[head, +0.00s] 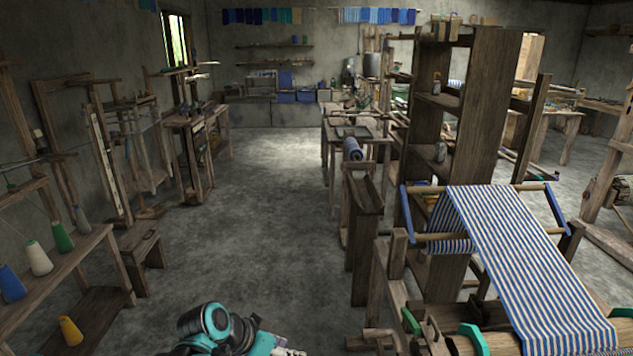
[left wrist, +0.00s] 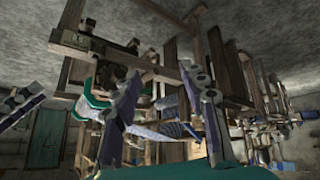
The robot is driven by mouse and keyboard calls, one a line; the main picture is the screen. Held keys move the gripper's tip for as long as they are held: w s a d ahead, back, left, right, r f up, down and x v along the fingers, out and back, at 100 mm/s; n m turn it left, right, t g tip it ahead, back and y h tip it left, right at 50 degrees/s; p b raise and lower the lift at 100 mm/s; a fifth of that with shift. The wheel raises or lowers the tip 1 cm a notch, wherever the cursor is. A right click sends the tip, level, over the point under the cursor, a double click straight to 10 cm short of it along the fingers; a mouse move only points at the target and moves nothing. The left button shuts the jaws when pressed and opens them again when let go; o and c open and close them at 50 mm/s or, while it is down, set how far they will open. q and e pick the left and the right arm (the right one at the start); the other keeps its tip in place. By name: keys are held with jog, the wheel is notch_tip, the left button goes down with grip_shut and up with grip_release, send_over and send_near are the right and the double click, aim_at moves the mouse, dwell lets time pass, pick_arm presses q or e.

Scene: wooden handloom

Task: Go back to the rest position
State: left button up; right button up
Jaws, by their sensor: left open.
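My left arm, teal and grey, comes in at the bottom of the head view. Its gripper (head: 288,351) is mostly cut off by the lower edge there. In the left wrist view both fingers of my left gripper (left wrist: 160,72) stand apart, with nothing seen between them. That view is upside down, with the floor at the top. A grey-purple jointed part (left wrist: 22,106) at its left edge may be my right gripper, but its jaws are unclear. The wooden loom (head: 490,325) with blue-and-white striped cloth (head: 525,265) stands at the right, apart from the left gripper.
A bench (head: 85,262) at the left carries several yarn cones; a yellow cone (head: 70,330) stands lower down. A stool (head: 142,250) is beside it. A tall wooden shelf (head: 480,105) rises behind the loom. The middle floor (head: 255,225) is clear.

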pick_arm(q)
jog(key=s+a+f+n+t+y, duration=0.1)
jog(key=s+a+n+y, duration=0.4)
jog(key=s+a, duration=0.6)
jog(key=shift+s+f+n+t+y, duration=0.4)
jog(key=shift+s+n+t, duration=0.2)
jog(key=shift+s+n, duration=0.75)
jog(key=shift+w, duration=0.1)
